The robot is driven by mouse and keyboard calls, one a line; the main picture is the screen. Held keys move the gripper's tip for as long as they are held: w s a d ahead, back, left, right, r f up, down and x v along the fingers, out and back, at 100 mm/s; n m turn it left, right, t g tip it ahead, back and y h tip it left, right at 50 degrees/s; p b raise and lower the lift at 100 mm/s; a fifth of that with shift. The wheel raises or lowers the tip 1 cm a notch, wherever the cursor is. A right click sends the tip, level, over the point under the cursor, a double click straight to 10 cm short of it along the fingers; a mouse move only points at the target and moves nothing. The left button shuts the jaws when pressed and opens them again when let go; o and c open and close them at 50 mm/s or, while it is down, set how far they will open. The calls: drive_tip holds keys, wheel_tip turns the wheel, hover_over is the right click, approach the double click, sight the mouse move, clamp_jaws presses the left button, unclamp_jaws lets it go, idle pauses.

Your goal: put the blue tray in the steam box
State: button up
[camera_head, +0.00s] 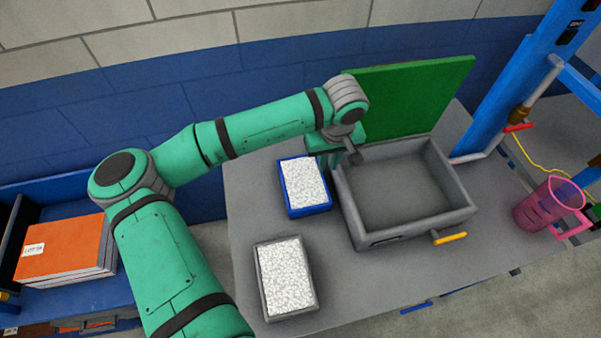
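The blue tray (304,185), filled with white granules, lies on the grey table just left of the steam box. The steam box (404,190) is a grey open box, empty inside as far as I see. Its green lid (412,97) stands raised at the back. A yellow handle (450,238) sticks out at its front. My gripper (345,155) is over the gap between the far end of the blue tray and the box's back left corner. My arm hides part of the fingers, so I cannot tell whether they are open or touch anything.
A grey tray (286,278) with white granules lies nearer on the table (355,290). A pink pitcher (545,206) is at the right. Orange boxes (65,248) sit on a blue shelf at left. The table front is clear.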

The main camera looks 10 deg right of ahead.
sight(323, 176)
drive_tip(key=shift+w+a+f, duration=0.2)
drive_tip(key=shift+w+f, duration=0.05)
drive_tip(key=shift+w+d+f, duration=0.1)
drive_tip(key=shift+w+f, duration=0.25)
drive_tip(key=shift+f, duration=1.35)
drive_tip(key=shift+w+d+f, duration=0.1)
drive_tip(key=shift+w+f, duration=0.25)
drive_tip(key=shift+f, duration=1.3)
drive_tip(key=shift+w+f, duration=0.35)
drive_tip(key=shift+f, duration=1.35)
clamp_jaws()
